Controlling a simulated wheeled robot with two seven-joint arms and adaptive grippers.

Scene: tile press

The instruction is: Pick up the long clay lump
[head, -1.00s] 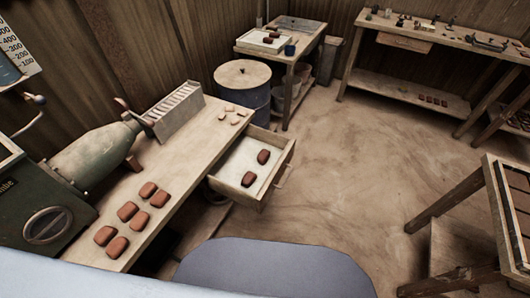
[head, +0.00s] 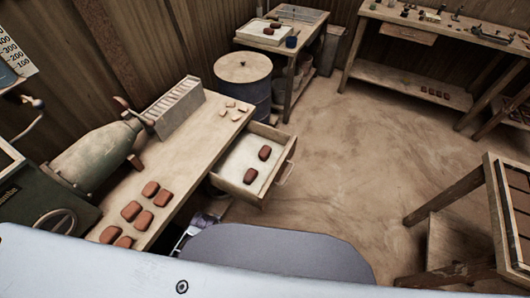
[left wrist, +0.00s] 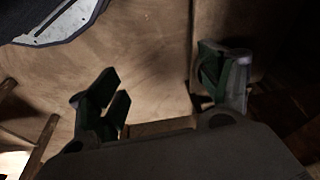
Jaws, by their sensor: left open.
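Several reddish-brown clay lumps lie on the near end of the workbench, among them a lump (head: 151,189) at the back of the group. Two more lumps, a far one (head: 264,153) and a near one (head: 250,176), lie apart in the open drawer. I cannot tell for sure which is the long one. My left gripper (left wrist: 165,88) shows in the left wrist view, its two green-and-black fingers wide apart with nothing between them. No clay lump shows in that view, only a brown floor-like surface. My right gripper is out of view.
The workbench (head: 190,143) carries a green pug mill (head: 95,155), a slotted rack (head: 173,106) and small pale pieces (head: 232,104). The drawer (head: 232,186) sticks out to the right. A blue drum (head: 256,93) stands behind. Open floor lies right of the drawer.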

